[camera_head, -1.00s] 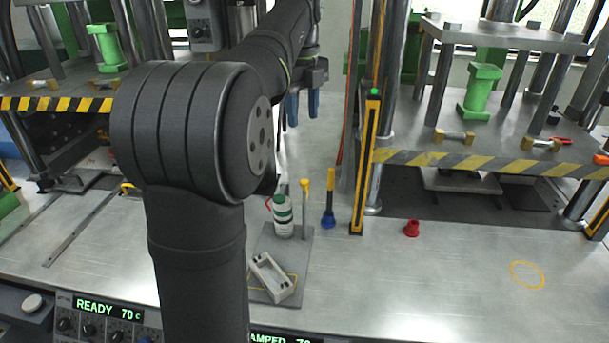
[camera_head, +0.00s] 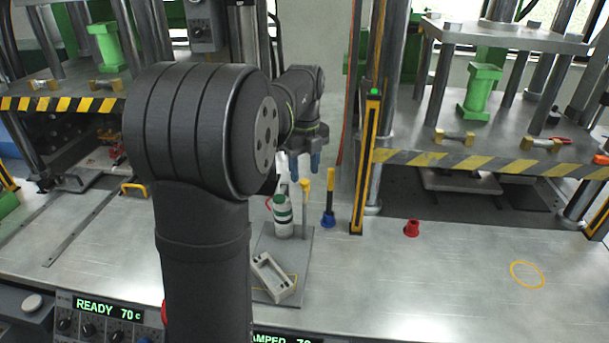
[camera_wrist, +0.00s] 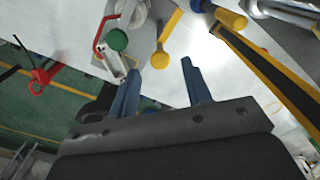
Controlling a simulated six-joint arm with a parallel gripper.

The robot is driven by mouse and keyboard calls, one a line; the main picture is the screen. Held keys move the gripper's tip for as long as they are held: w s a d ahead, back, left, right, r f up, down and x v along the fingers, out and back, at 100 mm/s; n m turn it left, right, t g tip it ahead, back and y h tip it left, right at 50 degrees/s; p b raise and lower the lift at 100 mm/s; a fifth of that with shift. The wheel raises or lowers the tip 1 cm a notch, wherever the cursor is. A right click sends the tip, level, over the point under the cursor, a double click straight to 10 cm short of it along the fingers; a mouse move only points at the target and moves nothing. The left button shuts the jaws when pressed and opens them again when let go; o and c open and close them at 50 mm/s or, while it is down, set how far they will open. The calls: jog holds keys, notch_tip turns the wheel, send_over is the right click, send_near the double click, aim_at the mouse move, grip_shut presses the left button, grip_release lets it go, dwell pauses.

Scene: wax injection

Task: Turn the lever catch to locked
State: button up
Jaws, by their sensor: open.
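My gripper (camera_head: 304,174) is open and empty, with its blue fingers pointing down above the small grey plate. A post with a yellow top (camera_head: 305,187) stands on that plate just below the fingers. In the wrist view its yellow rounded end (camera_wrist: 160,60) appears between the fingertips, apparently apart from them. A second yellow handle with a blue base (camera_head: 328,218) stands just right of the plate. I cannot tell for sure which of these is the lever catch, nor its locked or unlocked state.
A white bottle with a green cap (camera_head: 282,216) and a pale rectangular frame (camera_head: 272,276) are on the grey plate (camera_head: 302,245). A red piece (camera_head: 411,228) stands on the otherwise clear right bench.

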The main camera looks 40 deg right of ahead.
aim_at(306, 186)
jog(key=shift+f, duration=1.25)
grip_shut()
